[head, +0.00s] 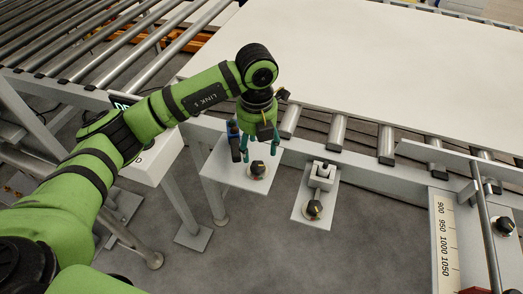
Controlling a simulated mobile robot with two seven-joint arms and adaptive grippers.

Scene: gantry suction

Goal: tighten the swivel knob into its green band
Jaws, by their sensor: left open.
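A black knob (257,169) with a pale pointer mark sits on a light grey bracket plate (230,168) below the conveyor edge. A second similar black knob (314,208) sits on a smaller plate to the right, below a white block-shaped fitting. I cannot tell from any label which one is the swivel knob, and no green band can be made out. My left gripper (260,153) points down with its teal fingers apart, just above and behind the first knob. It appears empty; whether a finger touches the knob cannot be told. My right gripper is not in view.
A third black knob (505,226) is at the far right, near a scale (446,240) with printed numbers. A large white panel (380,55) lies on the rollers behind. A white box with a display (150,158) stands left, partly behind my arm. Grey floor is open below.

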